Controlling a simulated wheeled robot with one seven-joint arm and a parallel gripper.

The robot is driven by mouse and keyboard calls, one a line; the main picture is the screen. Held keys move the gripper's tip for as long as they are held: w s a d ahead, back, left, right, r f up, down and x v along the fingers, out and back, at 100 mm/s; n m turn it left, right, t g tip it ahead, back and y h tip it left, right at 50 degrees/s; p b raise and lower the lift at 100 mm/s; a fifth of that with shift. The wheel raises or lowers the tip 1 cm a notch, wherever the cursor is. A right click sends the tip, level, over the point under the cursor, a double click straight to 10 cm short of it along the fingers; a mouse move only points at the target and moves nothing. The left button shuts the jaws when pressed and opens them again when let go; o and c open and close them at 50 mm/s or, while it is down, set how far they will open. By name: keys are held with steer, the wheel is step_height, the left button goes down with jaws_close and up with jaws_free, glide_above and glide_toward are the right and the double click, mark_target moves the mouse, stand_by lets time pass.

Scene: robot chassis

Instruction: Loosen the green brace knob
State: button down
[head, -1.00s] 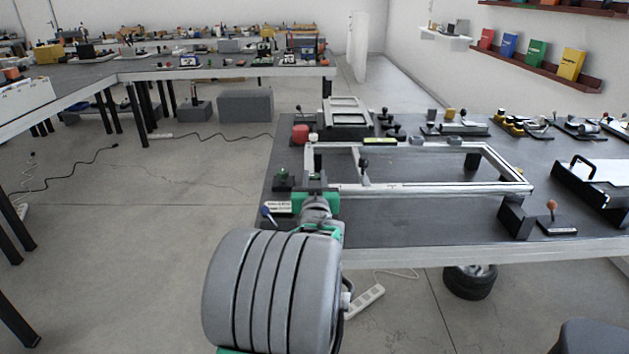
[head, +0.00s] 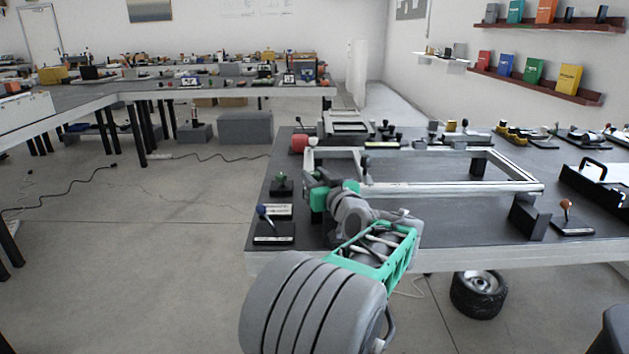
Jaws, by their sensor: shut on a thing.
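My gripper (head: 314,184) is at the front left corner of the pale chassis frame (head: 450,190) on the dark bench. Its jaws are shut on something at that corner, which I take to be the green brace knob. The jaws and wrist hide the knob, so I cannot see how far it is turned. My grey and green arm comes up from the bottom of the head view to this corner.
A separate green-topped knob on a black base (head: 281,186) stands left of the gripper. An orange-balled lever (head: 566,206) stands at right.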

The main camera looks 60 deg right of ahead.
steer(key=c, duration=1.1)
jaws_free()
steer(key=shift+s, duration=0.1)
steer(key=v, duration=0.7)
steer(key=shift+s+a+p, duration=0.2)
steer(key=shift+a+p, duration=0.05)
steer(key=shift+p, duration=0.05)
